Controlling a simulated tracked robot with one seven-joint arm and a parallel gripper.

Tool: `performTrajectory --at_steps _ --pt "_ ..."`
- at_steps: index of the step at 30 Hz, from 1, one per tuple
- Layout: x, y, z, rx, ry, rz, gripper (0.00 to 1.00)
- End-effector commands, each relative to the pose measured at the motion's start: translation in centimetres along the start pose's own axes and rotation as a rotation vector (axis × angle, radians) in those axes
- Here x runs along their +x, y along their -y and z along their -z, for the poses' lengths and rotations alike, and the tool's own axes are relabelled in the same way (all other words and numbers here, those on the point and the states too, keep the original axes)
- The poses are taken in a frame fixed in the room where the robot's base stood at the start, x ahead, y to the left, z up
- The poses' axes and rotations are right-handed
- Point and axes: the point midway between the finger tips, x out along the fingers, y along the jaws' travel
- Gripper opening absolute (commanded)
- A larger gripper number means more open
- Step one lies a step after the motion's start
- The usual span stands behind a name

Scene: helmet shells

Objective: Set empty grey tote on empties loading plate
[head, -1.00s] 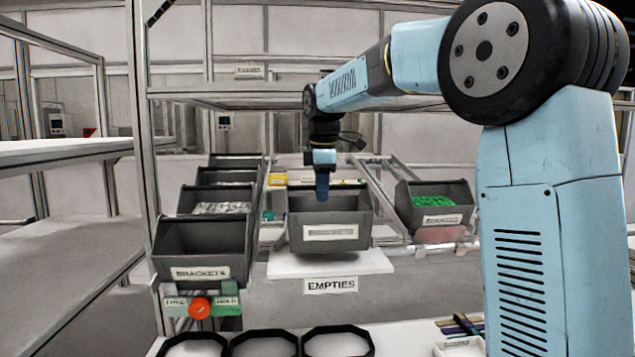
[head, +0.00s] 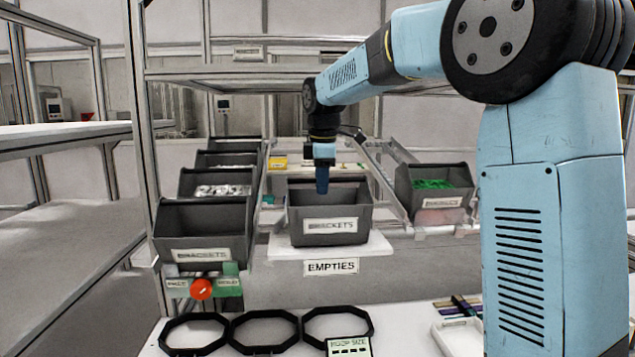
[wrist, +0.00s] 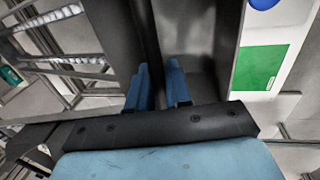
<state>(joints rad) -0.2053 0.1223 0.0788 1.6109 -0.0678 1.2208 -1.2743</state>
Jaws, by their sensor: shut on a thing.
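The grey tote (head: 300,222), with a label reading BRACKETS, is upright over the white empties loading plate (head: 376,246). Its base looks at or just above the plate; I cannot tell if it touches. The inside that shows looks empty. The plate's front carries the EMPTIES sign (head: 331,267). In the wrist view the blue fingers (wrist: 159,88) straddle that wall, and the grey tote interior (wrist: 200,35) shows beyond. The fingertips are partly hidden.
Grey bins, the front one (head: 200,232) labelled BRACKETS, stand in a row on the left. A bin of green parts (head: 433,192) stands right of the plate. A red knob (head: 201,289) is below the left bins. Black octagonal rings (head: 264,331) lie on the front table.

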Motion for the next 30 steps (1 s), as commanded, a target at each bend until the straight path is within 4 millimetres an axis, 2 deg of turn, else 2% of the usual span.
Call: performTrajectory --at_steps 12,13,21,30 --pt "0.66 0.15 0.03 -0.001 0.000 0.001 0.00" --pt "0.65 0.14 0.04 -0.001 0.000 0.000 0.21" --pt "0.64 0.14 0.06 -0.001 0.000 0.000 0.47" --pt "0.53 0.14 0.07 -0.001 0.000 0.000 0.49"
